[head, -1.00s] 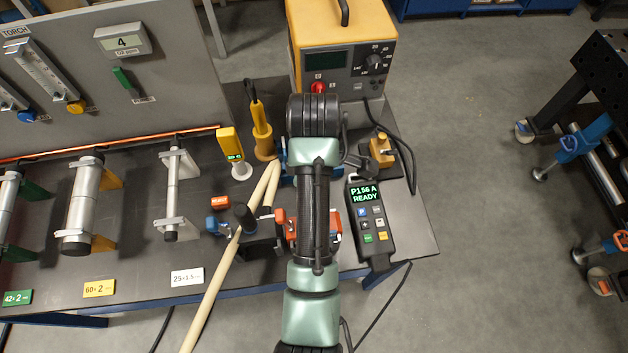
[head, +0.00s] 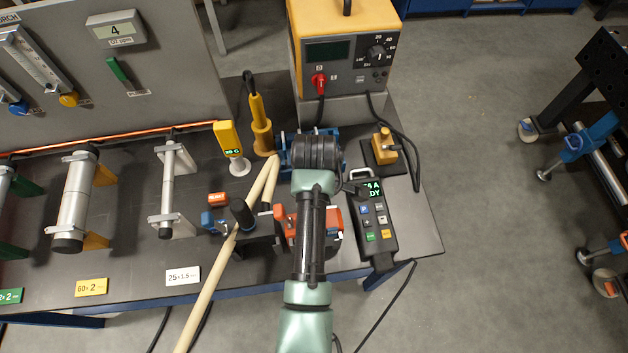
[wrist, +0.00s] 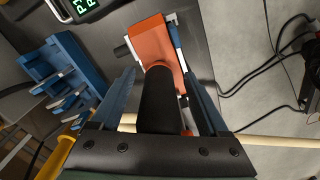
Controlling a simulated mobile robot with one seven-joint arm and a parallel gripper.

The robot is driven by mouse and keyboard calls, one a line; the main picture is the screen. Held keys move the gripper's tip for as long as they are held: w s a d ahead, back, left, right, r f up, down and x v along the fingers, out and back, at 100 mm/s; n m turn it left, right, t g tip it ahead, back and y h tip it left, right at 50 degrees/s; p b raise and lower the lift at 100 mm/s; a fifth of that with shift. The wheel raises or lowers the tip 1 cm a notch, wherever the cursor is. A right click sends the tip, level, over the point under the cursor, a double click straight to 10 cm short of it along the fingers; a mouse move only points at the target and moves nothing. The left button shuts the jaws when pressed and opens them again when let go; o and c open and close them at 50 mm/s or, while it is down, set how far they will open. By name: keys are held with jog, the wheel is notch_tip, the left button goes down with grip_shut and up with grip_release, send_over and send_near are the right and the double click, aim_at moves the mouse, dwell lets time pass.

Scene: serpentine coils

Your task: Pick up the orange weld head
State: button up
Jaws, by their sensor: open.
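The orange weld head (head: 291,224) lies on the dark bench, partly hidden behind my arm in the head view. In the wrist view its orange body (wrist: 158,47) is beyond the fingers, and its thick black handle (wrist: 157,98) points toward the camera. My gripper (wrist: 155,76) is open, with one blue finger on each side of the handle. Gaps show between handle and fingers, though contact lower down is hard to judge. In the head view my arm hides the gripper.
Pale rods (head: 216,283) cross the bench beside the weld head. A pendant (head: 375,222) lies to its right. A blue rack (wrist: 62,75) and a yellow tool (head: 261,130) are behind it. Cables run along the right edge.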

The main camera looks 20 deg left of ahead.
grip_shut()
dwell(0.3)
dwell(1.1)
jog(key=shift+w+r, duration=0.15)
